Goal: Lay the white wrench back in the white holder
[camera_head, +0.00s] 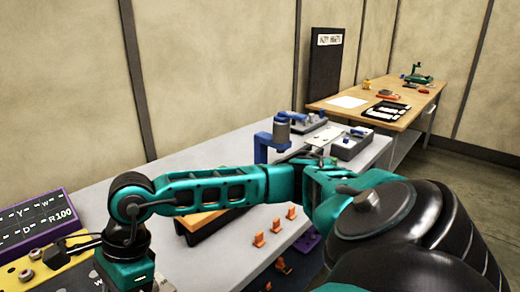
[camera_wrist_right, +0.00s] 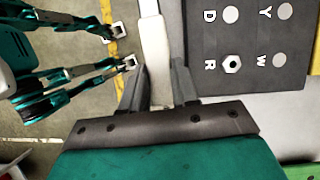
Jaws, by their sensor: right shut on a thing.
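In the right wrist view my right gripper (camera_wrist_right: 159,68) is shut on the white wrench (camera_wrist_right: 155,42). Its pale handle stands between the fingers and runs toward the top edge, close beside a dark lettered board. In the head view my right arm reaches across to the lower left; the wrench cannot be made out there. My left gripper (camera_wrist_right: 124,48) shows at the upper left of the wrist view, with two fingertips apart and nothing seen between them. I cannot make out the white holder in either view.
Orange pegs (camera_head: 275,226) stand on the grey table (camera_head: 235,150). A blue-bracketed device (camera_head: 265,145) stands farther back. A wooden table (camera_head: 345,103) is beyond.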

